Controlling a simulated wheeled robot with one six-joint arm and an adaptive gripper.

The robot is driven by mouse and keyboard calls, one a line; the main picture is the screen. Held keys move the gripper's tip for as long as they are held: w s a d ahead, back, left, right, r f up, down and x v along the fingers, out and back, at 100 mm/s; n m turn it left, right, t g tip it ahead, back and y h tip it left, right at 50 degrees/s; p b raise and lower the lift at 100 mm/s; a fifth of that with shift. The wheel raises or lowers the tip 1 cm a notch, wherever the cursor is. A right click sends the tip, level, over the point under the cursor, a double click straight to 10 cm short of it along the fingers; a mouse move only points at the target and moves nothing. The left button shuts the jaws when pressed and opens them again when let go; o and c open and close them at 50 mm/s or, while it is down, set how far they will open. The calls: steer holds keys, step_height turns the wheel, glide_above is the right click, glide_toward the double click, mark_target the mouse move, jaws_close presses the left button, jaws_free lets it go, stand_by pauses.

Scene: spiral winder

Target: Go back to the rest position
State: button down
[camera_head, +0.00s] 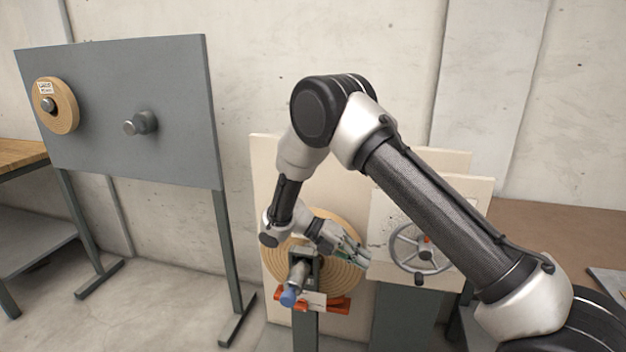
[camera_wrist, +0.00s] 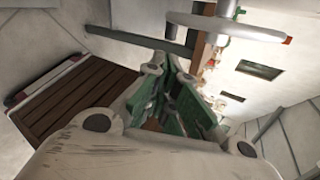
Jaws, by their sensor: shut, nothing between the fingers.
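My gripper (camera_head: 350,250) is in front of the winder, between the large tan coil (camera_head: 345,225) and the spoked handwheel (camera_head: 421,247). My arm hides part of the coil and the winder's boards. In the wrist view my gripper's green-padded fingers (camera_wrist: 175,100) are shut with nothing between them. A grey disc with a post, apparently the handwheel (camera_wrist: 225,27), shows beyond the fingertips at the top of that view.
A grey panel stand (camera_head: 115,110) at left carries a tan roll (camera_head: 56,104) on one peg and a bare peg (camera_head: 141,123). A wooden-topped bench (camera_head: 20,155) stands at far left. A brown surface (camera_head: 570,235) lies at right. Floor is clear between stand and winder.

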steer(key=s+f+m+y, duration=0.1)
steer(key=s+f+m, duration=0.1)
steer(key=s+m, duration=0.3)
steer(key=s+d+r+m+t+y, duration=0.2)
steer(key=s+d+r+m+y, duration=0.1)
steer(key=s+d+r+m, duration=0.3)
steer(key=s+d+r+m+t+y, duration=0.3)
steer(key=s+d+r+m, duration=0.3)
steer(key=r+m, duration=0.4)
steer(key=s+d+r+m+t+y, duration=0.3)
steer(key=s+d+r+m, duration=0.3)
steer(key=r, duration=0.9)
steer(key=s+m+y, duration=0.1)
steer(key=m, duration=0.2)
steer(key=shift+s+d+r+y, duration=0.15)
steer(key=shift+s+y, duration=0.15)
steer(key=shift+s, duration=0.05)
